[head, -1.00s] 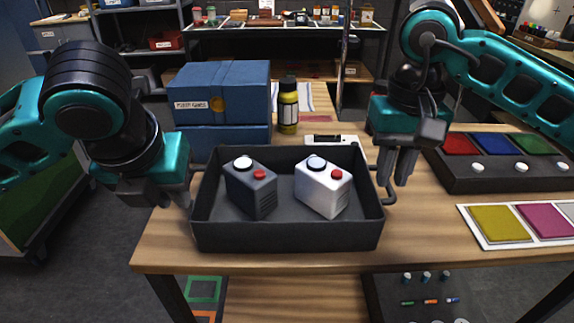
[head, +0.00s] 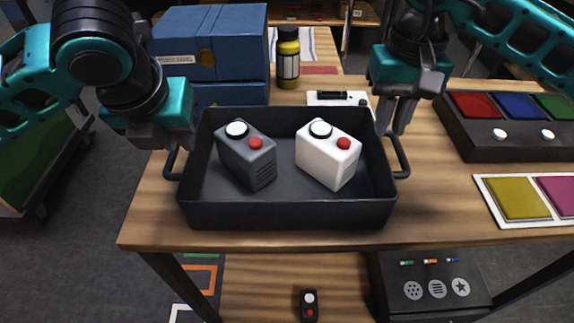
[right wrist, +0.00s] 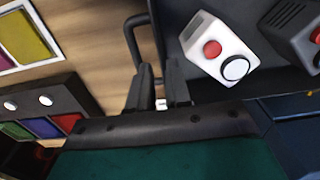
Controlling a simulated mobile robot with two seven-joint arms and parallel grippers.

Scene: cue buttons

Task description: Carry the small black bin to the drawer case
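The small black bin (head: 290,213) rests level on the wooden table in the head view, with a loop handle at each end. It holds a dark grey box (head: 246,160) and a white box (head: 328,158), each with a light button and a red button. My left gripper (head: 165,138) hangs just above the left handle (head: 172,164); its finger gap is hidden. My right gripper (head: 393,128) has its fingers apart, empty, above and behind the right handle (head: 402,160). The right wrist view shows its fingers (right wrist: 157,88) beside that handle. A black case (head: 436,287) with round symbols, possibly the drawer case, stands low at right.
Blue boxes (head: 212,45) and a yellow bottle (head: 288,60) stand behind the bin. A dark panel with coloured squares (head: 505,125) and a white-edged colour card (head: 530,202) lie at right. A small two-button device (head: 309,304) lies on the lower shelf.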

